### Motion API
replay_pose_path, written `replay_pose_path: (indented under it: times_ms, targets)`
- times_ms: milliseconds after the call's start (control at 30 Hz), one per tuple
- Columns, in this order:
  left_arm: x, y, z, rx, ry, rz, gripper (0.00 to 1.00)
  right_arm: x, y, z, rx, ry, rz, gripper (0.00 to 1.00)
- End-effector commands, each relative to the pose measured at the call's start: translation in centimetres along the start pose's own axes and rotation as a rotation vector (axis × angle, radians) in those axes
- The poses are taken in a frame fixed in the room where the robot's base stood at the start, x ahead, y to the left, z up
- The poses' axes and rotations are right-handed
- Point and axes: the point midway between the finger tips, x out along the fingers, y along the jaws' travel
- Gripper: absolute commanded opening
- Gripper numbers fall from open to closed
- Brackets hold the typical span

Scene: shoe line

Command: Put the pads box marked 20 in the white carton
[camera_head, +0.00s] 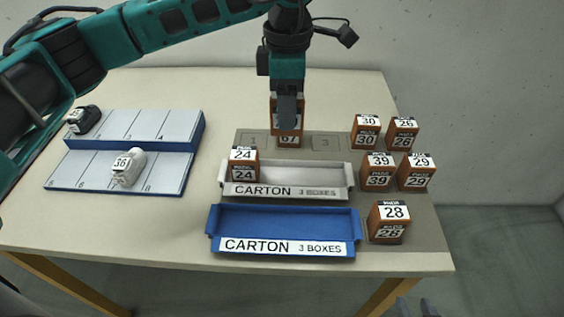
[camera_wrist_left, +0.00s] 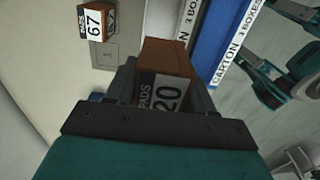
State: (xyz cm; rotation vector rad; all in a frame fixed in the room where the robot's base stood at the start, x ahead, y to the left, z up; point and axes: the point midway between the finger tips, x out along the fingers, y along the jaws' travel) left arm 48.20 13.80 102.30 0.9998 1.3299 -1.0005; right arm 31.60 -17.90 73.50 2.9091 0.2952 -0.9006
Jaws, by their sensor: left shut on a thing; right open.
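The brown pads box marked 20 (camera_wrist_left: 168,60) is held between the fingers of my left gripper (camera_head: 288,108), which is shut on it. In the head view this box is mostly hidden behind the gripper, above the back of the grey mat. The white carton (camera_head: 305,191) lies in front of and below the gripper. A brown box marked 24 (camera_head: 243,164) stands at the carton's left end, and the rest of the carton looks empty. My right gripper (camera_head: 416,308) shows only as dark fingertips at the bottom edge; it is open and apart from the boxes.
A box marked 67 (camera_wrist_left: 96,22) stands on the mat, just below the held box in the head view. A blue carton (camera_head: 285,216) lies in front of the white one. Several boxes stand at right, including 28 (camera_head: 388,222). A blue-edged board (camera_head: 170,175) with shoes is at left.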

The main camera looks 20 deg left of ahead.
Motion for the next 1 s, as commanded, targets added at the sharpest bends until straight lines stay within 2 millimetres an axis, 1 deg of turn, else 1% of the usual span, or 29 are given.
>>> replay_pose_path:
  times_ms: [33,100,200,300,400,567,633,833,1000]
  targets:
    - [1.5,-0.1,0.0,0.0,0.001,-0.004,0.21,0.0,0.0,0.1,-0.002,-0.002,0.0,0.43]
    - [3.4,-0.1,-0.1,0.001,0.002,-0.004,0.21,0.0,0.0,0.1,-0.003,-0.003,-0.001,0.43]
    - [6.0,-0.1,-0.1,0.001,0.002,-0.004,0.21,-0.1,0.0,0.1,-0.003,-0.004,-0.002,0.43]
    - [8.1,0.0,0.0,0.0,0.0,-0.002,0.21,-0.1,-0.1,0.1,-0.003,-0.004,-0.003,0.43]
    - [9.3,0.0,0.0,0.0,-0.001,-0.001,0.21,-0.1,-0.1,0.1,-0.003,-0.005,-0.004,0.43]
    - [10.3,0.1,0.0,-0.001,0.0,0.001,0.21,-0.1,-0.2,0.1,-0.003,-0.005,-0.005,0.43]
    - [11.0,0.0,0.0,0.0,-0.001,0.0,0.21,-0.1,-0.2,0.1,-0.003,-0.005,-0.005,0.43]
    - [14.0,0.0,0.0,0.001,0.0,-0.002,0.21,-0.1,-0.2,0.1,-0.003,-0.005,-0.006,0.43]
    - [14.2,0.0,0.0,0.001,-0.002,0.001,0.21,-0.1,-0.2,0.1,-0.003,-0.005,-0.006,0.43]
